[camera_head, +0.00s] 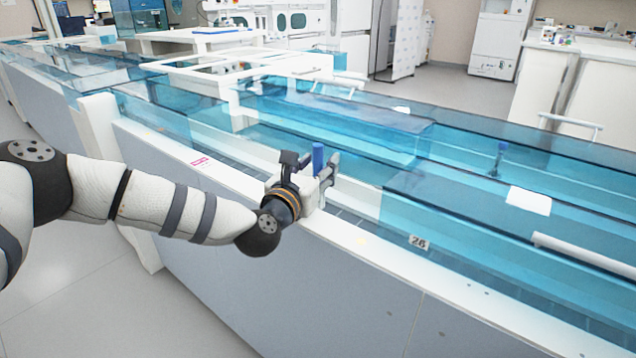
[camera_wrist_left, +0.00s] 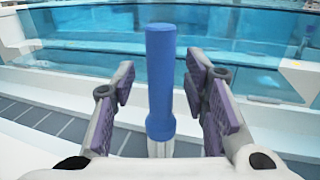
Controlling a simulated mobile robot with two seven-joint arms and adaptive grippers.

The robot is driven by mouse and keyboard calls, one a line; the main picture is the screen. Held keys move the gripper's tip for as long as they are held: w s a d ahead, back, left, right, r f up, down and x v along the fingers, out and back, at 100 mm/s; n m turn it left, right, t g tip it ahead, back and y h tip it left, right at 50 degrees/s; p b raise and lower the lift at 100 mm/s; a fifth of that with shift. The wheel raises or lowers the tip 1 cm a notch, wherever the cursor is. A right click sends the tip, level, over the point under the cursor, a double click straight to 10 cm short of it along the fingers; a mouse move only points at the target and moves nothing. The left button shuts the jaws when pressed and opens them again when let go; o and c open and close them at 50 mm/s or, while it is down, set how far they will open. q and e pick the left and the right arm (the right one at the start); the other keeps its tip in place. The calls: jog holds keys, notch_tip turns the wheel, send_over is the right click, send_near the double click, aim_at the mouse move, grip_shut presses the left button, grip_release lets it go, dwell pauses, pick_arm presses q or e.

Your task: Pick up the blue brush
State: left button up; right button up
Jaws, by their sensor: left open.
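The blue brush (camera_head: 318,158) stands upright at the near side of the tube track, with its blue handle on top. In the left wrist view the brush (camera_wrist_left: 160,85) is between the two finger pads, with a pale lower part below the blue. My left gripper (camera_head: 319,172) is around the brush handle, and in its wrist view the gripper (camera_wrist_left: 165,95) is open, with a gap visible on both sides of the handle. The brush's lower end is hidden in the head view by the gripper. My right gripper is not in view.
The clear blue track covers (camera_head: 440,150) run behind the gripper. A white ledge (camera_head: 400,262) marked 26 lies along the front. A second dark blue upright item (camera_head: 498,158) stands inside the track to the right. Open floor (camera_head: 90,290) lies at lower left.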

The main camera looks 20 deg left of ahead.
pick_arm(q)
grip_shut()
